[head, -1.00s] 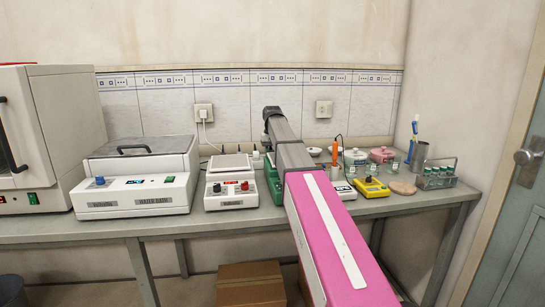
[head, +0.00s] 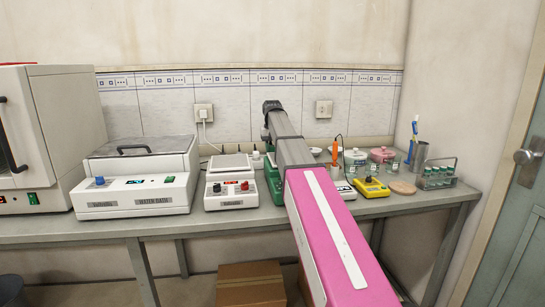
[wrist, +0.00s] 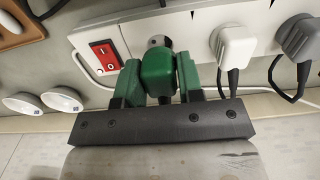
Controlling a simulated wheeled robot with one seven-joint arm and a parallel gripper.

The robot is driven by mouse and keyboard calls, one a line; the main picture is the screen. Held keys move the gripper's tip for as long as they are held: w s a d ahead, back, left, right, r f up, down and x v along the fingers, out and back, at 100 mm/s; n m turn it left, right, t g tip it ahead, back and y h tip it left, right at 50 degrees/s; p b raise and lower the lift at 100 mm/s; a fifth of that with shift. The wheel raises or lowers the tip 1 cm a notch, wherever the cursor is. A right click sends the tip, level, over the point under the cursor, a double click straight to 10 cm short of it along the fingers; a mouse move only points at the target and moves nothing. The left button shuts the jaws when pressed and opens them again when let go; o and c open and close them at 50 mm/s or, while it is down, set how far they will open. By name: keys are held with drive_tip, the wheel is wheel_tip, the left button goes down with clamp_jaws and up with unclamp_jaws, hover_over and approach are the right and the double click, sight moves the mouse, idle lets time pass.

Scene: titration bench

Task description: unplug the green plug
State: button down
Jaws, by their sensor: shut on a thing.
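In the wrist view the green plug (wrist: 156,72) is between the two green-padded fingers of my gripper (wrist: 158,78), which is shut on it. A round grey socket face (wrist: 160,41) shows just beyond the plug's far end on the white power strip (wrist: 190,32). I cannot tell whether the pins are fully clear of it. In the head view my arm (head: 290,150) reaches over the bench to the back, and the plug and the strip are hidden behind it.
A white plug (wrist: 236,44) and a grey plug (wrist: 301,38) sit in the strip to the right. A lit red switch (wrist: 106,56) is at left. The bench holds a water bath (head: 135,180), a hotplate (head: 231,185) and a yellow device (head: 371,188).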

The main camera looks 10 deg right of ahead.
sight(272, 146)
drive_tip(key=shift+r, duration=1.8)
